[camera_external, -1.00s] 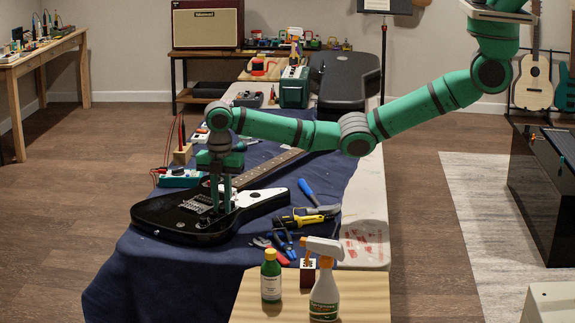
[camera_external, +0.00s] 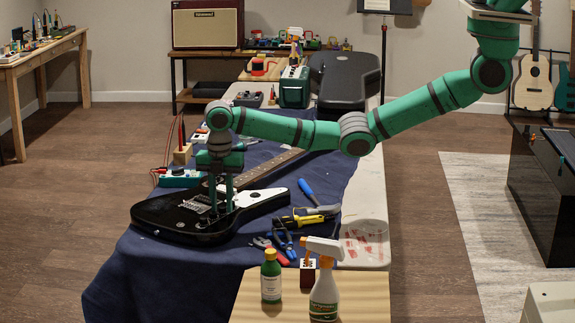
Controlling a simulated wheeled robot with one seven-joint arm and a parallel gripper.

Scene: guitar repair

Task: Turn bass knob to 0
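Pliers, a yellow-black tool (camera_external: 297,221) and a blue-handled screwdriver (camera_external: 308,192) lie right of the guitar. A green bottle (camera_external: 271,280) and a spray bottle (camera_external: 324,296) stand in front. A teal meter (camera_external: 181,178) sits behind the body. My arm spans above the bench.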

